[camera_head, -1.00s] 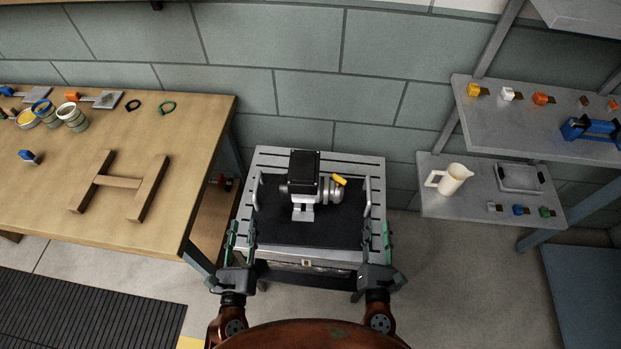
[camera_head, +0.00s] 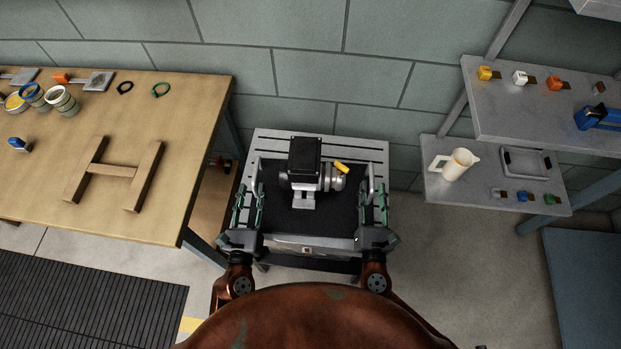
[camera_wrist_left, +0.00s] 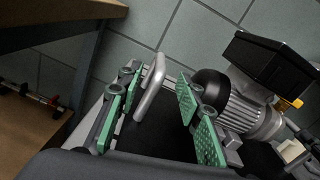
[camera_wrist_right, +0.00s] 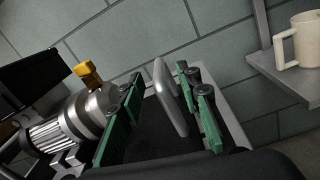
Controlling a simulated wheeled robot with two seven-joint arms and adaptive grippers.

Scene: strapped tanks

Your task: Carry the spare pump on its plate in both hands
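The spare pump (camera_head: 305,175), grey with a black box on top and a yellow part at its side, stands on a black plate (camera_head: 325,222). A pale upright handle rises at each side of the plate; the left handle (camera_wrist_left: 150,88) and right handle (camera_wrist_right: 168,95) show in the wrist views. My left gripper (camera_head: 250,200) is open, its green-padded fingers on both sides of the left handle with gaps. My right gripper (camera_head: 372,200) is open, its fingers likewise on either side of the right handle. I cannot see either gripper touching its handle.
The plate rests on a grey slatted cart (camera_head: 350,145). A wooden workbench (camera_head: 190,150) with cans and an H-shaped wooden frame (camera_head: 112,170) stands close on the left. Grey shelves (camera_head: 435,195) with a cream jug (camera_head: 455,165) are on the right. A wall is behind the cart.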

